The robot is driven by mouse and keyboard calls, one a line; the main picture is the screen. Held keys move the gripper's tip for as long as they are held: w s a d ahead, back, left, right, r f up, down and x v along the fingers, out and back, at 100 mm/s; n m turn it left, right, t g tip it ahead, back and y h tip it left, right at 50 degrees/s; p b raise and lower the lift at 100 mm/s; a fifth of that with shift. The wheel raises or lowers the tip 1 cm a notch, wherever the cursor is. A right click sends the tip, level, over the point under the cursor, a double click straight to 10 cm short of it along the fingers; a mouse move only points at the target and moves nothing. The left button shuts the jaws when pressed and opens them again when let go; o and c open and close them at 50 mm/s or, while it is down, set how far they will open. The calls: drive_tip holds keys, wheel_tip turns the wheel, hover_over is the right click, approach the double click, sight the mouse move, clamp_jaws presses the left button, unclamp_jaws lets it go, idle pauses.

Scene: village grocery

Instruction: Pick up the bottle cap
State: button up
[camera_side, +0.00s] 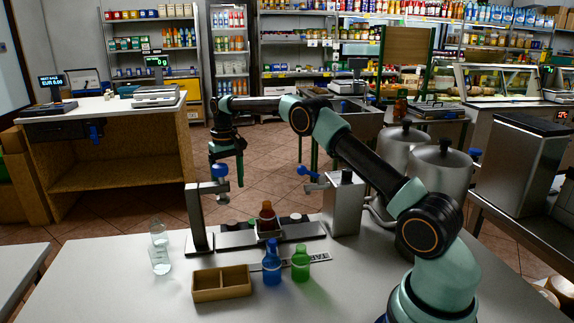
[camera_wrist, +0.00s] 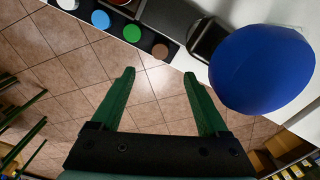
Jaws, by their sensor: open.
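Several round caps sit in a dark strip at the top of the wrist view: a white cap (camera_wrist: 67,4), a blue cap (camera_wrist: 100,19), a green cap (camera_wrist: 132,33) and a brown cap (camera_wrist: 160,50). Which one the task means cannot be told. My gripper (camera_wrist: 159,74) is open with nothing between its fingers, and only floor shows between them. In the side view my gripper (camera_side: 228,177) hangs above the back edge of the table, behind a blue knob (camera_side: 220,171) on a metal post.
The blue knob (camera_wrist: 262,68) looms large right of my fingers. A brown bottle (camera_side: 267,216) stands in the metal station. A blue bottle (camera_side: 271,264), a green bottle (camera_side: 300,264), a wooden box (camera_side: 221,293) and a clear bottle (camera_side: 159,250) stand in front.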

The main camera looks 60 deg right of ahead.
sight(232, 223)
wheel_tip(232, 223, down, 12)
drive_tip(key=shift+f, duration=0.2)
clamp_jaws()
idle(0.5)
